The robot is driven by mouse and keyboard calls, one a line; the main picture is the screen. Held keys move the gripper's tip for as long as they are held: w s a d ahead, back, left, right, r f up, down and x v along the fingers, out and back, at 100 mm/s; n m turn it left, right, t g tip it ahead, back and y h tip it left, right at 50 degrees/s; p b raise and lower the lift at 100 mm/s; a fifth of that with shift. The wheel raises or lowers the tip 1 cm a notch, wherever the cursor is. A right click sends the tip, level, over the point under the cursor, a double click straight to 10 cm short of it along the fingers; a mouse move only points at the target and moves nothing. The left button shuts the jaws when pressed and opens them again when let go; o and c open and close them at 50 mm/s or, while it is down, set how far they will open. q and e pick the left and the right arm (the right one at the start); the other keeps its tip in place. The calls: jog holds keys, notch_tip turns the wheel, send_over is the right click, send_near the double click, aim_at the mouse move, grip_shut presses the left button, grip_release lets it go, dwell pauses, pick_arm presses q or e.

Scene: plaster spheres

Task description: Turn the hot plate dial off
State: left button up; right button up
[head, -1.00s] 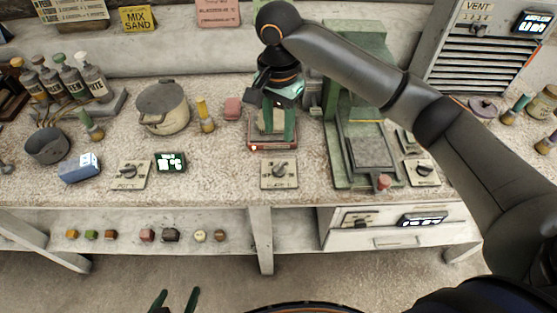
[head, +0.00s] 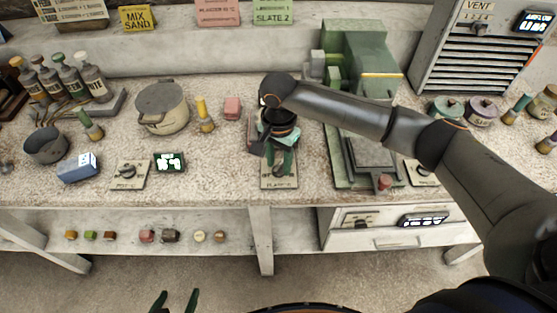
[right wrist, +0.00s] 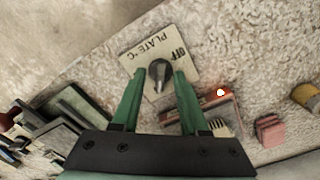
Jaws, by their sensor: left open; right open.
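The hot plate dial is a dark round knob (right wrist: 159,72) with a pale pointer on a cream panel (right wrist: 142,52) marked "PLATE °C" and "OFF". Its pointer faces away from the word OFF, toward my gripper's base in the right wrist view. My right gripper (right wrist: 160,74) is open, its green fingertips on either side of the knob in that view; contact cannot be told. In the head view my right gripper (head: 280,168) is over the panel (head: 279,184) and hides the knob. The hot plate (right wrist: 205,107) shows a lit red light. My left gripper (head: 176,300) is open, low in front of the bench.
A similar dial panel (head: 127,173) sits left, beside a small display (head: 169,162) and a pot (head: 163,107). A green press (head: 358,60) stands right of my right gripper. A pink block (right wrist: 268,130) lies near the hot plate.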

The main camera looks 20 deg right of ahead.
grip_shut()
dwell(0.6)
